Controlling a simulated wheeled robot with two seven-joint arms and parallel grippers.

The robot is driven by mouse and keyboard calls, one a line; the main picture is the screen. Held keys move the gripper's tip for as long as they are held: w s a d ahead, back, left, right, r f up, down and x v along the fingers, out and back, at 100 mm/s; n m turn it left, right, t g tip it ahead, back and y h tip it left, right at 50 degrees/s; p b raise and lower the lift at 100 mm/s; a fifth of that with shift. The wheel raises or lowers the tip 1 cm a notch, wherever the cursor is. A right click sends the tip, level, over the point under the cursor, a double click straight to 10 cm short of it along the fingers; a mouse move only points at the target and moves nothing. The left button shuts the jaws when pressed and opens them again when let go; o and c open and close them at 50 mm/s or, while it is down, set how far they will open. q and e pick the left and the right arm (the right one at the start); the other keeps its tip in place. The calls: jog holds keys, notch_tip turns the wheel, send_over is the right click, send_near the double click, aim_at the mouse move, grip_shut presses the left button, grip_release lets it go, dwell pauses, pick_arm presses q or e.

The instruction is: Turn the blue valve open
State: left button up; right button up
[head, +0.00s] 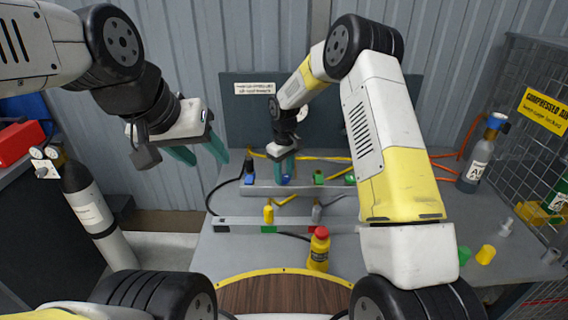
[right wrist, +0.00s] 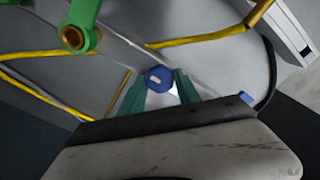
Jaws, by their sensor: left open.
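A blue valve knob (right wrist: 160,79) sits between the tips of my right gripper's fingers (right wrist: 160,88) in the right wrist view. A small gap seems to show on each side; I cannot tell whether either fingertip touches it. In the head view the blue knob (head: 284,180) is mostly hidden by my right gripper (head: 284,168), which points down at the grey rail on the bench. My left gripper (head: 205,153) is open and empty, in the air left of the bench.
Another blue part (head: 249,179) is on the rail to the left, and green fittings (head: 319,177) are to the right. A yellow bottle with a red cap (head: 319,248) stands nearer. A grey cylinder (head: 95,215) stands at left. A wire cage (head: 535,110) bounds the right.

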aim_at(284, 176)
jog(key=o, duration=0.3)
jog(key=shift+r, duration=0.1)
notch_tip(284, 176, up, 8)
jog(key=shift+f, duration=0.25)
jog(key=shift+r, duration=0.1)
